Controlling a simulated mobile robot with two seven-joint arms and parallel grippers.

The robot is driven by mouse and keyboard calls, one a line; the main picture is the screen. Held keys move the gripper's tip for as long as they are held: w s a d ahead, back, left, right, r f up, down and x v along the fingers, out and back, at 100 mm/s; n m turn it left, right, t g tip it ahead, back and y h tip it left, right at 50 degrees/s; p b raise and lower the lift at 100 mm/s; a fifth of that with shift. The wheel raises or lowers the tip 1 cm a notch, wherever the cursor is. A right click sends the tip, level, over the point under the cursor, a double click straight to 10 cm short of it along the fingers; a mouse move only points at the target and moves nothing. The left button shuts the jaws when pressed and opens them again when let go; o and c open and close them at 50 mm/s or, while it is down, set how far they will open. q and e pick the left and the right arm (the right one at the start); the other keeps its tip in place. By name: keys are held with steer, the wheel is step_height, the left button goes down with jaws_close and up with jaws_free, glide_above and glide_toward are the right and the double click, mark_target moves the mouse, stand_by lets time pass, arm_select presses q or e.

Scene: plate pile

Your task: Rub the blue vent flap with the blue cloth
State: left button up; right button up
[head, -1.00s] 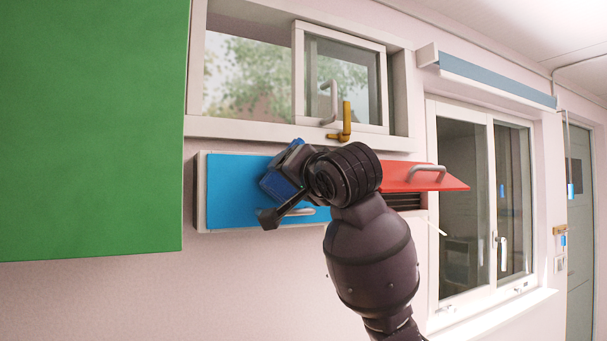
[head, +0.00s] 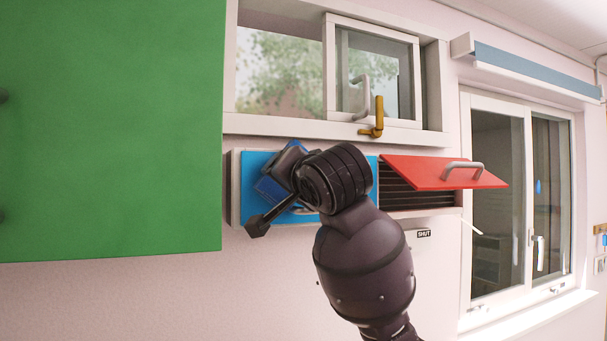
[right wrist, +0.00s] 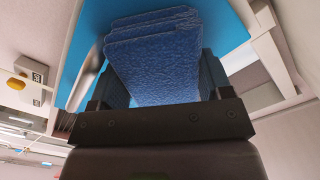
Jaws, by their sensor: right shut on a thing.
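The blue vent flap (head: 251,190) is on the wall under the upper window, closed in its pale frame. It also shows behind the cloth in the right wrist view (right wrist: 88,45). My right gripper (head: 284,184) is in front of the flap's left half and is shut on the blue cloth (right wrist: 155,60), a folded, layered textured pad. The cloth's far end overlaps the flap in the right wrist view; I cannot tell whether they touch. My right arm hides part of the flap and its handle. My left gripper is not in view.
A red vent flap (head: 435,172) is tilted open over dark slats to the right. A green panel (head: 110,130) stands close at the left. The upper window has a yellow latch (head: 377,120). A larger window (head: 500,200) is further right.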

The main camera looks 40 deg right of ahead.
steer(key=shift+s+r, duration=0.1)
steer(key=shift+r, duration=0.05)
steer(key=shift+v, duration=2.95)
steer(key=shift+s, duration=0.2)
steer(key=v, duration=0.2)
steer(key=shift+s, duration=0.35)
steer(key=shift+a, duration=0.1)
